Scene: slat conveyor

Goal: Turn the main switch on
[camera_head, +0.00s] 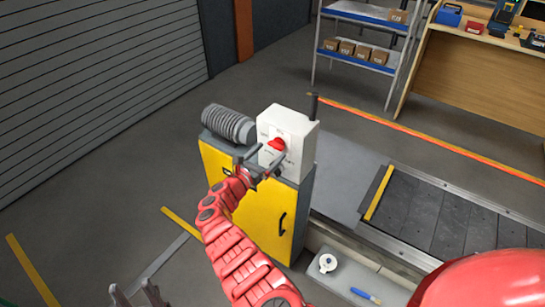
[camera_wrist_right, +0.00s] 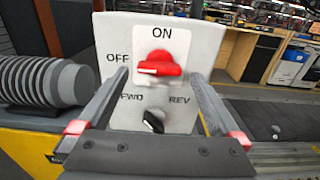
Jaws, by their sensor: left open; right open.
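The main switch is a red rotary knob (camera_head: 276,145) on the front of a white control box (camera_head: 291,121). In the right wrist view the red knob (camera_wrist_right: 160,66) lies below the word ON and right of the word OFF. Its pale-marked end points left, towards OFF. My right gripper (camera_head: 269,156) is open in front of the box, its fingers on either side of the knob; I cannot tell whether they touch it. My left gripper (camera_head: 134,290) is open and empty at the bottom left of the head view, far from the box.
A black selector (camera_wrist_right: 153,121) marked FWD and REV sits below the red knob. A grey ribbed motor (camera_head: 228,124) stands left of the box, on a yellow cabinet (camera_head: 262,215). The slat conveyor (camera_head: 440,215) runs to the right. A tape roll (camera_head: 327,263) and blue marker (camera_head: 365,295) lie in front.

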